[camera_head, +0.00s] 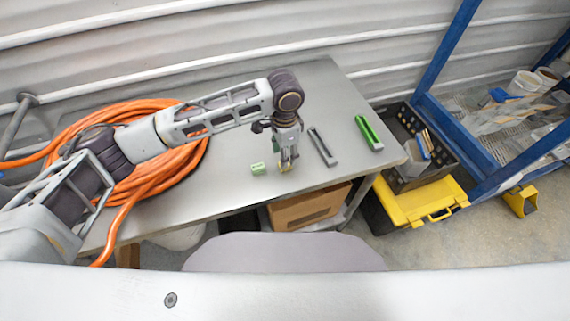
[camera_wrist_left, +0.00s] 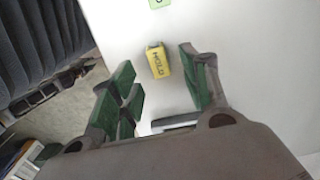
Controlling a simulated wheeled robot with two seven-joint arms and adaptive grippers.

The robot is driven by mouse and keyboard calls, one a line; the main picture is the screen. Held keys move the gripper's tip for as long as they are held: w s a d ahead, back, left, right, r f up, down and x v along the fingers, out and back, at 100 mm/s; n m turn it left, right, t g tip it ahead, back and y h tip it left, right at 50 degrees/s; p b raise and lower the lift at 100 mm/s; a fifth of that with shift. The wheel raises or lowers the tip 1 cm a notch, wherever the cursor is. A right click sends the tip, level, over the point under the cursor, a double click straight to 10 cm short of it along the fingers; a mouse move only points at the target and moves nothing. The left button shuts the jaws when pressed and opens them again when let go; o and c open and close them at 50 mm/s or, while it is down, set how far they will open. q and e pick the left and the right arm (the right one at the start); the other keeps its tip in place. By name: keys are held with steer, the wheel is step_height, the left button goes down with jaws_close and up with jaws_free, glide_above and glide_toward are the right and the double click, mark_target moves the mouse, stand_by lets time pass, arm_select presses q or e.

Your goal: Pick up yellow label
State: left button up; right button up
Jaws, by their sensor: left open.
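The yellow label (camera_wrist_left: 157,60), a small block with dark lettering, lies on the metal table (camera_head: 235,105). In the left wrist view it sits between and just beyond my open left fingers, and I see no contact. In the head view my left gripper (camera_head: 287,165) points down over the front part of the table; its green-padded fingers also show in the left wrist view (camera_wrist_left: 160,95). Only a bit of yellow shows at the fingertips in the head view. My right gripper is not in view.
A small green block (camera_head: 258,168) lies left of my left gripper. A grey bar (camera_head: 322,147) and a green bar (camera_head: 369,133) lie to its right. A coiled orange hose (camera_head: 150,180) fills the table's left side. A yellow-lidded box (camera_head: 425,200) stands on the floor.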

arm_select(q)
steer(key=shift+f, duration=0.1)
steer(key=shift+f+p, duration=0.4)
steer(key=shift+f, duration=2.1)
steer(key=shift+c, duration=0.5)
steer(key=c, duration=0.7)
